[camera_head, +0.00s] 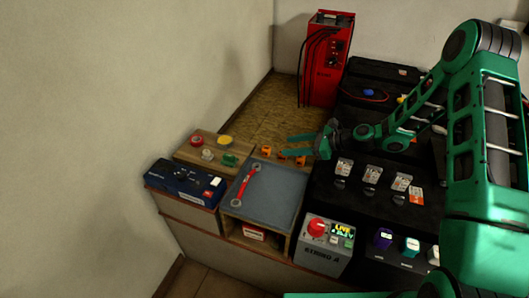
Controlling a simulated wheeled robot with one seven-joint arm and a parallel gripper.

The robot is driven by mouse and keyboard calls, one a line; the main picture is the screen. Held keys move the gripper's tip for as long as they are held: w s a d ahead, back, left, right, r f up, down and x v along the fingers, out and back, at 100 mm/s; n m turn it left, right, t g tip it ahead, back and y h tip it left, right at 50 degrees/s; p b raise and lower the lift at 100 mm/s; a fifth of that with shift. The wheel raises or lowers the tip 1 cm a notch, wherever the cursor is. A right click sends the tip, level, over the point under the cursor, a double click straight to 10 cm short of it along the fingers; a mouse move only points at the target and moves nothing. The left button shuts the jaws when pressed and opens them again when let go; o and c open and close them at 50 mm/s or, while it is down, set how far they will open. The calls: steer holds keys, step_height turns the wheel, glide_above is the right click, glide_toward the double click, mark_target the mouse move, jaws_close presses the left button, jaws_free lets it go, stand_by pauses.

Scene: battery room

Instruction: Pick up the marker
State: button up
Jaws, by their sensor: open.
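My gripper (293,145) is open, with its two green fingers pointing left above the brown board. Nothing shows between the fingertips. Small orange pieces (266,150) lie just below and left of the fingers, at the back edge of the grey-topped box. I cannot tell whether one of them is the marker. No marker can be made out for certain, and part of the board behind the fingers and wrist is hidden.
A red charger (326,60) with black cables stands behind. A red wrench (246,187) lies on the grey-topped box (280,198). A wooden block with coloured buttons (196,141) and a dark blue box (170,184) are left. A grey box with a red button (316,227) is in front. Black batteries fill the right.

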mark_target(266, 147)
steer(key=shift+w+a+f+m, duration=0.2)
steer(key=shift+w+f+m, duration=0.1)
steer(key=shift+m, duration=0.1)
steer(key=shift+a+f, duration=0.15)
steer(key=shift+a, duration=0.1)
steer(key=x, duration=1)
steer(key=shift+w, duration=0.2)
steer(key=c, duration=1.1)
